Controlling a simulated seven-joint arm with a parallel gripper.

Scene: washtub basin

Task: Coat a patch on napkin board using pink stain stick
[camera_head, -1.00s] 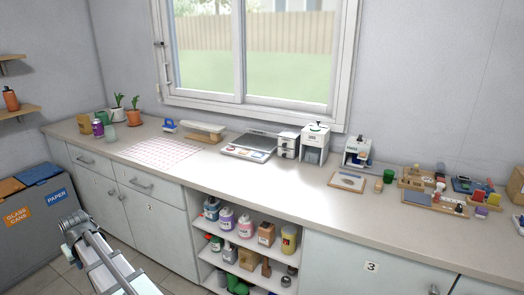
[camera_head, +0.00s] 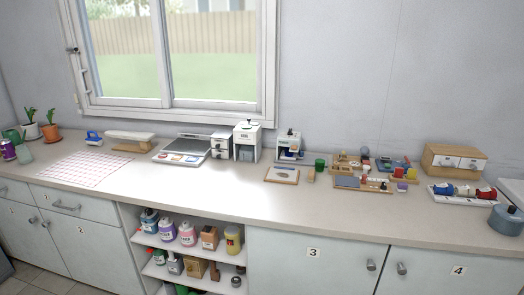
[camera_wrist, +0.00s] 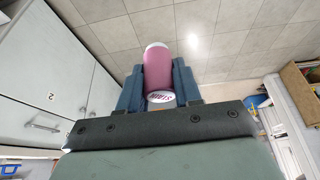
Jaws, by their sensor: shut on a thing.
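In the wrist view my gripper (camera_wrist: 158,80) is shut on the pink stain stick (camera_wrist: 168,70). The stick is a pink cylinder with a pale far end and a white labelled near end, held between the two blue fingers. Floor tiles show behind it, and it touches nothing but the fingers. In the head view a small wood-framed board with a pale face and a greyish patch, which looks like the napkin board (camera_head: 282,174), lies flat on the counter, right of the middle. My gripper and the stick are not in the head view.
The counter (camera_head: 215,195) is clear in front of the board. A white dispenser (camera_head: 247,141) and a smaller machine (camera_head: 289,146) stand behind it. A green cup (camera_head: 320,165) and wooden trays with small items (camera_head: 361,184) are to its right. Shelves with bottles (camera_head: 187,233) are below.

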